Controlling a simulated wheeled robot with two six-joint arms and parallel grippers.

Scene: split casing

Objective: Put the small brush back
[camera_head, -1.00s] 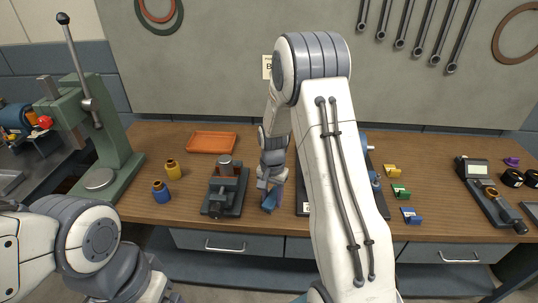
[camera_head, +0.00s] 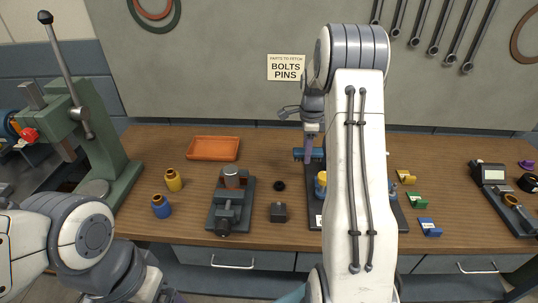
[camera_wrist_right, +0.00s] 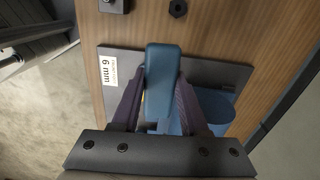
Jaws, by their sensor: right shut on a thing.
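My right gripper (camera_head: 310,134) is over the dark board (camera_head: 320,213) right of the vise, partly hidden by my forearm. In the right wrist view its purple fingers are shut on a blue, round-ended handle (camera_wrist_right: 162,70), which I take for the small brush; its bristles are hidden. A blue cup-like holder (camera_wrist_right: 217,108) stands at the plate's edge, beside the held brush in that view. Blue also shows below the gripper in the head view. I cannot tell whether the brush touches anything. My left arm shows at lower left, but its jaws are not in view.
A vise (camera_head: 229,205), a dark block (camera_head: 278,212) and a black nut (camera_head: 279,186) are left of the board. An orange tray (camera_head: 213,148) lies behind. Yellow (camera_head: 173,180) and blue (camera_head: 161,206) bottles stand left. Small coloured clamps (camera_head: 417,199) lie right.

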